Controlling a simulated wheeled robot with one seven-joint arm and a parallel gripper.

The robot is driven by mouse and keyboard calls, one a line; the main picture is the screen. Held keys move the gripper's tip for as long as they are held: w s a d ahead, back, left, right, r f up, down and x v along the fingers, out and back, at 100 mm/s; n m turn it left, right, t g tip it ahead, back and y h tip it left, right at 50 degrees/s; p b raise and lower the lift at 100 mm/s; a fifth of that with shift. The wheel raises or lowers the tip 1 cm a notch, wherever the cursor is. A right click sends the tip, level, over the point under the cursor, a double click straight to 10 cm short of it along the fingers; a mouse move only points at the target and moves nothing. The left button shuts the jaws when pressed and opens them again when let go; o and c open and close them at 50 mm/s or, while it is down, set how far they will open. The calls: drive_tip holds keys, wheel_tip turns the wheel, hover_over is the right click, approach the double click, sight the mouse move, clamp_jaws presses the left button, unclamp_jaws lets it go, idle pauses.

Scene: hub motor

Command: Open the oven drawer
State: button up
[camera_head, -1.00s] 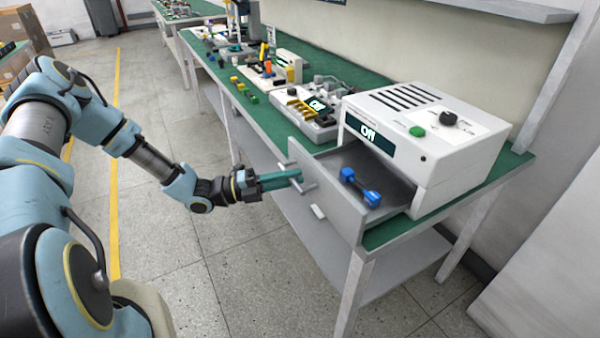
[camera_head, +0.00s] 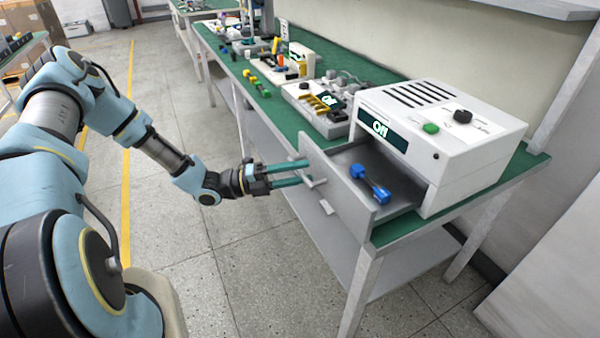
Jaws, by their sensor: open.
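The white oven (camera_head: 470,150) stands on the green bench top with its grey drawer (camera_head: 343,196) pulled out. A blue dumbbell-shaped part (camera_head: 371,184) lies inside the drawer. The drawer's front carries a small pale handle (camera_head: 317,183). My gripper (camera_head: 305,172) is at the left of the drawer front, its two teal fingers spread apart and pointing at the handle. The fingertips are at or very near the handle; I cannot tell whether they touch it. Nothing is seen held between them.
The oven has a green button (camera_head: 431,128), a black knob (camera_head: 462,116) and a display reading "Off". Other devices and small coloured parts (camera_head: 257,83) stand farther along the green bench (camera_head: 285,115). The floor (camera_head: 240,265) left of the bench is clear.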

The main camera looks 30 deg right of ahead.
drive_tip(key=b+v, duration=0.3)
drive_tip(key=v, duration=0.7)
drive_tip(key=shift+a, duration=0.2)
drive_tip(key=shift+w, duration=0.1)
drive_tip(key=s+a+r+m+t+y, duration=0.1)
drive_tip(key=s+a+m+y, duration=0.1)
drive_tip(key=a+m+y, duration=0.5)
drive_tip(key=s+a+r+m+t+y, duration=0.1)
drive_tip(key=s+a+m+y, duration=0.2)
drive_tip(key=a+m+y, duration=0.55)
drive_tip(key=w+a+r+m+t+y, duration=0.2)
drive_tip(key=a+r+m+t, duration=0.6)
drive_tip(key=m, duration=0.7)
drive_tip(key=w+a+r, duration=0.1)
drive_tip(key=a, duration=0.1)
drive_tip(key=shift+a+r, duration=0.3)
drive_tip(key=shift+a, duration=0.05)
